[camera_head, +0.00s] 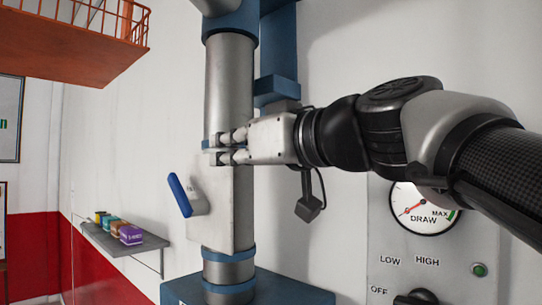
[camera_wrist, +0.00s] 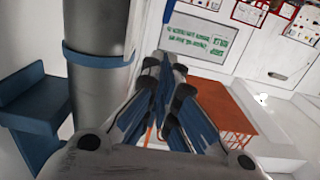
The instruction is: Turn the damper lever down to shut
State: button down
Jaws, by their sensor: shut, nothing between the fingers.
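The damper lever (camera_head: 180,195) has a blue handle on a pale hub at the left side of the pale damper box (camera_head: 228,215). The handle slants, with its upper end toward the upper left. My gripper (camera_head: 211,151) is shut and empty, pointing left across the top of the box, above and right of the lever and apart from it. Whether the fingers touch the box or pipe I cannot tell. In the wrist view my gripper (camera_wrist: 165,95) shows with its fingers together, and the lever does not appear there.
A metal pipe (camera_head: 229,85) with blue collars runs above and below the box. A blue bracket (camera_head: 277,92) is behind my gripper. A panel with a draw gauge (camera_head: 424,208) is at right. A shelf (camera_head: 120,240) with small boxes is at left; an orange platform (camera_head: 75,45) hangs above.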

jog(key=p, duration=0.3)
send_over(185, 196)
jog(key=v, duration=0.4)
jog(key=shift+w+a+f, duration=0.3)
jog(key=shift+a+f, duration=0.1)
jog(key=shift+f, duration=0.2)
jog(key=shift+w+a+f, duration=0.35)
jog(key=shift+f, duration=0.25)
jog(key=shift+w+a+f, duration=0.3)
jog(key=shift+a+f, duration=0.1)
jog(key=shift+f, duration=0.15)
jog(key=shift+w+a+f+b, duration=0.15)
jog(key=shift+w+a+b, duration=0.05)
jog(key=shift+b, duration=0.6)
jog(key=shift+w+a, duration=0.1)
jog(key=shift+a, duration=0.05)
jog(key=shift+r, duration=0.25)
